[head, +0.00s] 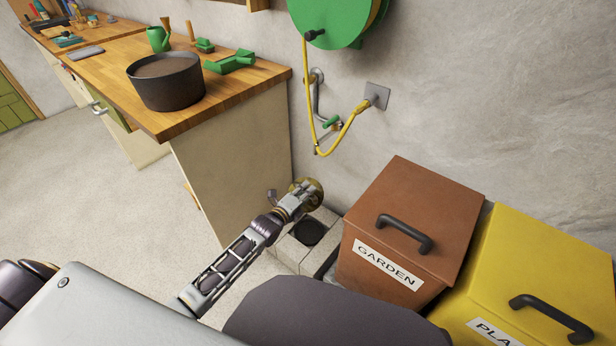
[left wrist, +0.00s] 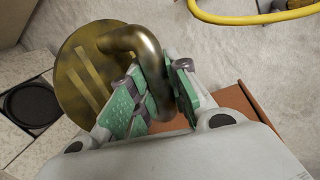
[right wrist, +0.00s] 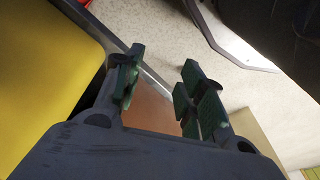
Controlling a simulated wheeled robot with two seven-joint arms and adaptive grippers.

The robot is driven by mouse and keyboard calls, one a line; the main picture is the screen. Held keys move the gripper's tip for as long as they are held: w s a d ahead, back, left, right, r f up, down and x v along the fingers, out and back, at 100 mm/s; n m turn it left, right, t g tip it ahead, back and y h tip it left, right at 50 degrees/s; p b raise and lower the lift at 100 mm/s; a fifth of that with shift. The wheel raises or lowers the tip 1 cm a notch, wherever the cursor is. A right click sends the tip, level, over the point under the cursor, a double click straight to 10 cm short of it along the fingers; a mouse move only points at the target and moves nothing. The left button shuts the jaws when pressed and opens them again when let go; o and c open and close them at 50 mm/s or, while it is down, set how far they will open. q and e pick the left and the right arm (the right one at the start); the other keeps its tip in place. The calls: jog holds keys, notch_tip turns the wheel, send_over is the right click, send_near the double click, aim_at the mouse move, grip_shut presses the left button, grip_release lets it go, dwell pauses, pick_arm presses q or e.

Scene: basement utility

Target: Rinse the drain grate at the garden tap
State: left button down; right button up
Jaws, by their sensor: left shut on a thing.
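My left gripper (head: 294,203) is shut on the curved handle of the brass drain grate (head: 311,190). In the left wrist view, the grate's slotted round disc (left wrist: 75,88) is to the left of the left gripper (left wrist: 158,85), its handle between the green finger pads. The grate is tilted and sits above and near the dark round drain (head: 308,232) in the floor; the drain also shows in the left wrist view (left wrist: 30,104). The garden tap (head: 330,123), with a green handle, is on the wall above the grate. My right gripper (right wrist: 160,75) is open and empty in the right wrist view.
A brown GARDEN bin (head: 420,215) and a yellow bin (head: 545,265) stand right of the drain. A yellow hose (head: 345,131) loops by the tap, below a green reel (head: 330,20). A wooden workbench (head: 237,99) with a dark tub (head: 167,82) is at left.

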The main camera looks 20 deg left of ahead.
pick_arm(q)
jog(key=shift+s+r+p, duration=0.2)
jog(key=shift+r+p, duration=0.1)
jog(key=shift+s+d+r+p, duration=0.1)
jog(key=shift+s+r+p, duration=0.1)
jog(key=shift+p, duration=0.1)
jog(key=shift+s, duration=0.15)
pick_arm(e)
jog(key=shift+s+d+f, duration=0.1)
jog(key=shift+d+f, duration=0.15)
jog(key=shift+f, duration=0.7)
jog(key=shift+d+f, duration=0.25)
jog(key=shift+f, duration=0.65)
jog(key=shift+s+d+f, duration=0.1)
jog(key=shift+d+f, duration=0.15)
jog(key=shift+f, duration=0.7)
